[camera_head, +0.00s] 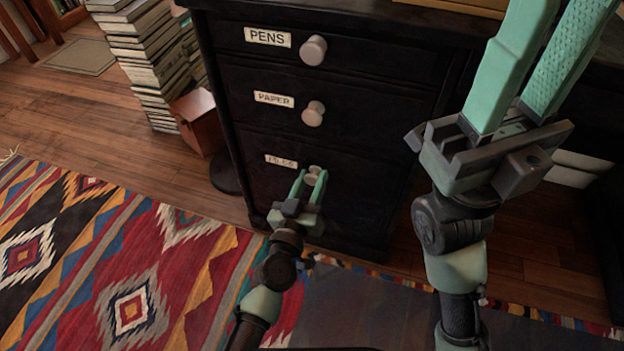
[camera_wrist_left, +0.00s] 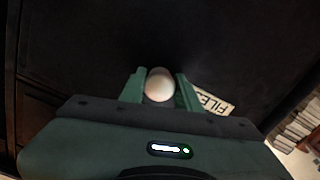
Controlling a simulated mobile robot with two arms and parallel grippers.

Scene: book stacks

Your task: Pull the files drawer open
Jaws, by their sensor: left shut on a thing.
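The dark cabinet (camera_head: 350,90) has three drawers with pale labels and round pale knobs. The bottom one is the files drawer (camera_head: 355,185), its label (camera_head: 281,161) partly legible in the head view and reading FILES in the left wrist view (camera_wrist_left: 213,102). Its front looks flush with the cabinet. My left gripper (camera_head: 309,181) is shut on the files drawer's knob (camera_wrist_left: 159,85), which sits between its green fingers. My right gripper (camera_head: 548,50) is raised at the right, with a gap between its fingers and nothing seen in it; its fingertips are cut off by the frame.
The pens drawer (camera_head: 370,55) and paper drawer (camera_head: 380,108) above look shut. A tall stack of books (camera_head: 150,60) and a brown box (camera_head: 198,120) stand left of the cabinet. A patterned rug (camera_head: 120,260) covers the floor in front.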

